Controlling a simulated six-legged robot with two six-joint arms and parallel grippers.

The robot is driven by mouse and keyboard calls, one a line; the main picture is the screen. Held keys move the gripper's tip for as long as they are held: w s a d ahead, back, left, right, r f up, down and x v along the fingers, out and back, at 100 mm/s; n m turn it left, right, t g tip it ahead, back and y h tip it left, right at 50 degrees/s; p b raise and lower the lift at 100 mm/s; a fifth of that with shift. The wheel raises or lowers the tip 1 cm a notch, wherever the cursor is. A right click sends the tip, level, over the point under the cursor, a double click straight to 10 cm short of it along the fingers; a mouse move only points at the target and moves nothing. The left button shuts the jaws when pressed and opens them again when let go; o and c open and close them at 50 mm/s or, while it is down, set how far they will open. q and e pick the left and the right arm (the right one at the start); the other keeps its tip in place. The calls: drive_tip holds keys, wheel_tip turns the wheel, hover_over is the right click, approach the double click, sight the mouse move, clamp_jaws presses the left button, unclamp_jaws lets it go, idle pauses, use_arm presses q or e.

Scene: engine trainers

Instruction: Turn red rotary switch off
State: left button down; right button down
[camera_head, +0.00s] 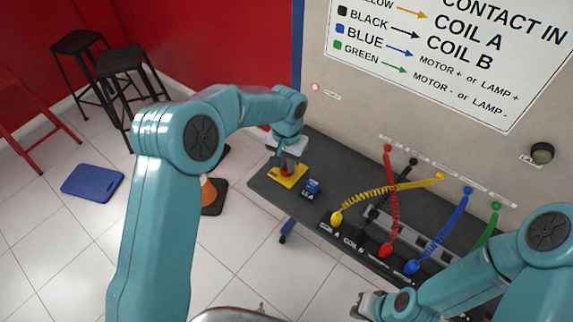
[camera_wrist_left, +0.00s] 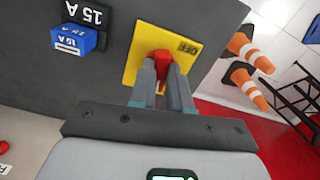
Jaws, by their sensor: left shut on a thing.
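The red rotary switch (camera_wrist_left: 160,58) sits on a yellow plate (camera_wrist_left: 187,40) marked "OFF" near one edge. In the head view the yellow plate (camera_head: 288,178) lies at the left end of the dark bench, and the switch is mostly hidden by my gripper. My left gripper (camera_wrist_left: 165,72) is shut on the red switch, with a finger on either side of it; it also shows in the head view (camera_head: 287,165). My right gripper (camera_head: 368,305) is at the bottom of the head view, away from the switch, and its finger opening is unclear.
Coiled coloured cables (camera_head: 395,200) cover the bench's right part. A panel with a sign (camera_head: 450,50) rises behind. Orange cones (camera_wrist_left: 247,70), stools (camera_head: 120,60) and a blue mat (camera_head: 92,182) are on the floor.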

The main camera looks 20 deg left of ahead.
use_arm(q)
drive_tip(key=n+b, duration=0.2)
drive_tip(key=n, duration=0.1)
drive_tip(key=shift+f+n+b, duration=0.25)
drive_tip(key=shift+n+b, duration=0.05)
drive_tip(key=shift+b, duration=0.05)
drive_tip(key=n+b, duration=0.1)
drive_tip(key=n, duration=0.2)
drive_tip(key=shift+w+d+n+b, duration=0.1)
drive_tip(key=shift+n+b, duration=0.2)
drive_tip(key=shift+b, duration=0.1)
drive_tip(key=n+b, duration=0.1)
drive_tip(key=n, duration=0.3)
drive_tip(key=shift+r+n+b, duration=0.1)
drive_tip(key=shift+n+b, duration=0.2)
drive_tip(key=shift+b, duration=0.05)
drive_tip(key=shift+n+b, duration=0.5)
drive_tip(key=shift+n, duration=1.5)
